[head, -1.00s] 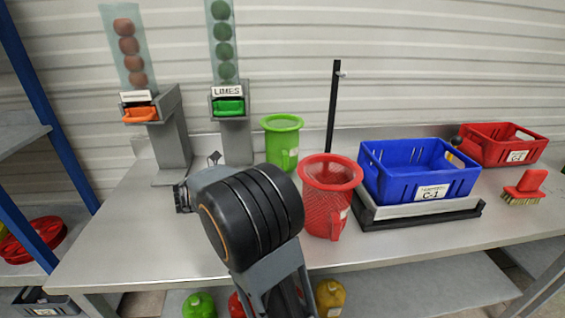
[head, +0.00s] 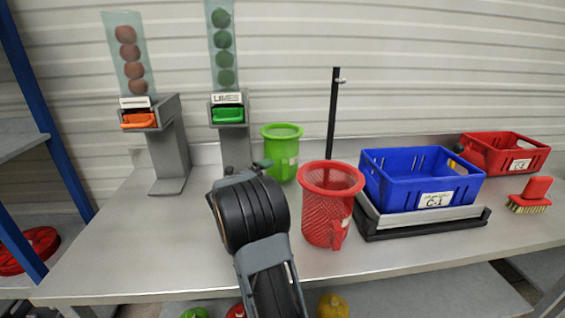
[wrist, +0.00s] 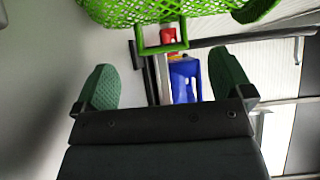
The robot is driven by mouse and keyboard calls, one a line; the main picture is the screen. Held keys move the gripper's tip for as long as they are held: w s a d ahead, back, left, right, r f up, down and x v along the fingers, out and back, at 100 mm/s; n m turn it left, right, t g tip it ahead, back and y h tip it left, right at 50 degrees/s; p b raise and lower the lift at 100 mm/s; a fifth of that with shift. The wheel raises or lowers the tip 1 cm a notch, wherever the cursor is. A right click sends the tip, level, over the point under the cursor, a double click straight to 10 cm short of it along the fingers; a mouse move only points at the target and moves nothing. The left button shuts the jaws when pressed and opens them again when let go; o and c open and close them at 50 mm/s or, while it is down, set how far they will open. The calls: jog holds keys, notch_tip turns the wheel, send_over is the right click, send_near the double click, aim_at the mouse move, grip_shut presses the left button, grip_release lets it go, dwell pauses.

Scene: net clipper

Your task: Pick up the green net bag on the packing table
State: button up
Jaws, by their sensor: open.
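The green net bag (head: 281,157) stands upright on the packing table (head: 115,255) towards the back, with a wide round rim on top. My gripper (head: 262,166) is just in front and left of it, with its fingers partly hidden by my wrist. In the wrist view, my gripper (wrist: 162,64) is open and empty, its two green pads wide apart. The green net bag (wrist: 140,10) fills the top edge there, just beyond the fingertips. Its square green loop (wrist: 161,49) lies in line with the gap between the pads.
A red net bag (head: 328,215) stands close on the right. Beyond it, a blue crate (head: 410,190) sits on a scale (head: 425,225), with a red crate (head: 505,155) and a brush (head: 530,194) farther right. Orange (head: 139,121) and lime (head: 228,115) dispensers stand left and behind. The front left is clear.

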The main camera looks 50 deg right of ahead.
aim_at(290, 166)
jog(key=shift+s+d, duration=0.15)
jog(key=shift+d, duration=1.2)
jog(key=shift+s+d, duration=0.1)
jog(key=shift+d, duration=1.2)
jog(key=c, duration=1)
jog(key=shift+r, duration=0.15)
